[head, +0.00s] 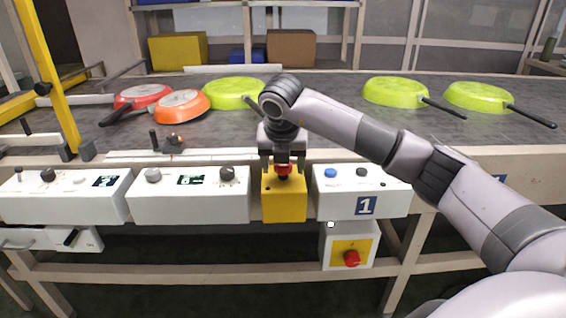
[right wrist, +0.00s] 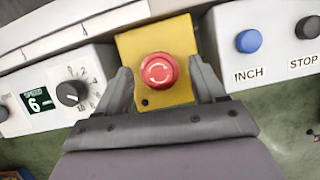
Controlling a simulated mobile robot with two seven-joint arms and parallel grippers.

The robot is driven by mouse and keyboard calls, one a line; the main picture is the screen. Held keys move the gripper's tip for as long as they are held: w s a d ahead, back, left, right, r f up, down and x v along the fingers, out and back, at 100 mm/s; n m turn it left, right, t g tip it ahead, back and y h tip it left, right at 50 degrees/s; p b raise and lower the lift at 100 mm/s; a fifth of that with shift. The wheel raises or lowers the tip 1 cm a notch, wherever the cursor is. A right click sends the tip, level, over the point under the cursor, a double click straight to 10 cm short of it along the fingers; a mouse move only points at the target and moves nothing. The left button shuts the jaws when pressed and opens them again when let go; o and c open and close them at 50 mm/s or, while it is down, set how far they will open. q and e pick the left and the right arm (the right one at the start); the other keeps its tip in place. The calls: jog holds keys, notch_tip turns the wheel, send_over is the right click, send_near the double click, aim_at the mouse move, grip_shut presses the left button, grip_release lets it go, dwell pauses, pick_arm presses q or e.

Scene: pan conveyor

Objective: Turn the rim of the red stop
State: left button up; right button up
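The red stop (right wrist: 159,71) is a round red button with white arrows on its top, set on a yellow box (right wrist: 180,38). In the head view the red stop (head: 283,169) shows under my right gripper (head: 281,170), which points down over the yellow box (head: 284,203). In the right wrist view the fingers of my right gripper (right wrist: 166,85) are spread, one on each side of the red stop. Gaps show between both fingers and the rim there. Whether the fingertips reach down to the rim's height I cannot tell. My left gripper is not in view.
White control boxes stand close on both sides: one with a speed dial (head: 227,173) on the left, one with a blue INCH button (head: 330,172) on the right. Another red button (head: 351,258) sits lower down. Green and red pans lie on the conveyor (head: 330,120) behind.

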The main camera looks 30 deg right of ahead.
jog(key=shift+r, duration=0.1)
jog(key=v, duration=0.7)
jog(key=shift+p, duration=0.45)
